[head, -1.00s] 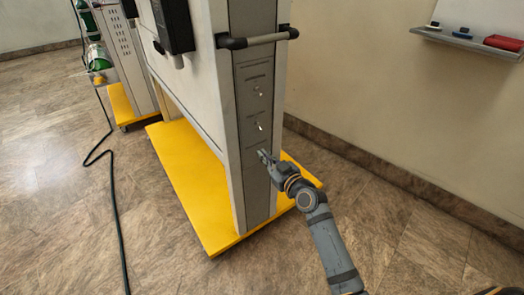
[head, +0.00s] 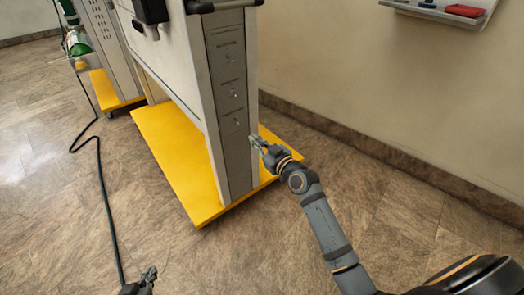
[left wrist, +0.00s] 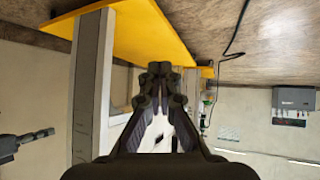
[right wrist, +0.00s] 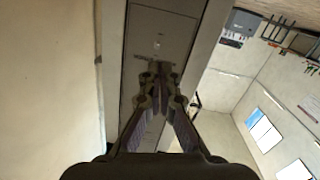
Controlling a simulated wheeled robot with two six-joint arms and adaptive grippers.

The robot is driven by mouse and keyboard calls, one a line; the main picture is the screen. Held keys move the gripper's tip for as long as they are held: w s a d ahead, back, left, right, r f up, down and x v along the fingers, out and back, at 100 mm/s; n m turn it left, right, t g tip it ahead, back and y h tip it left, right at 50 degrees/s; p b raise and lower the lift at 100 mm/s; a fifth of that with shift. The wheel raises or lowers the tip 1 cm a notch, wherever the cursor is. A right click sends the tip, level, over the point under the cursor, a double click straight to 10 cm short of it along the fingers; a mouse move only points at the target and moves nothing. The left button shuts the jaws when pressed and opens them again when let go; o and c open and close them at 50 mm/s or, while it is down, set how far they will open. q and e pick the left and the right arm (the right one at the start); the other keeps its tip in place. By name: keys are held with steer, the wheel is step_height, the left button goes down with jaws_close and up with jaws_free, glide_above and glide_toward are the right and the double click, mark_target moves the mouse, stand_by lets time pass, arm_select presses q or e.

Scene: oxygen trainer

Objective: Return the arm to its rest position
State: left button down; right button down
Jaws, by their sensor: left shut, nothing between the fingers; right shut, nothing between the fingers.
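My right gripper (head: 256,143) is shut and empty. In the head view its tips appear at the right edge of the trainer's grey end panel (head: 228,160), below the small switches; I cannot tell whether they touch it. The right wrist view shows the same gripper (right wrist: 159,72) with its tips together and the panel (right wrist: 165,22) behind them. My left gripper (head: 148,276) is low in the head view, over the floor and away from the trainer. In the left wrist view this gripper (left wrist: 161,70) is shut and empty.
The trainer stands on a yellow base (head: 185,165). A dark hose (head: 108,205) runs along the floor at left, near a green cylinder (head: 77,45). A wall with a shelf (head: 440,12) stands at right. The floor between my arms is clear.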

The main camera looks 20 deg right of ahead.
arm_select(q)
steer(key=shift+w+r+t, duration=0.25)
steer(key=shift+r+t, duration=0.15)
steer(key=shift+r, duration=0.35)
arm_select(e)
steer(key=shift+s+d, duration=0.1)
steer(key=shift+s, duration=0.25)
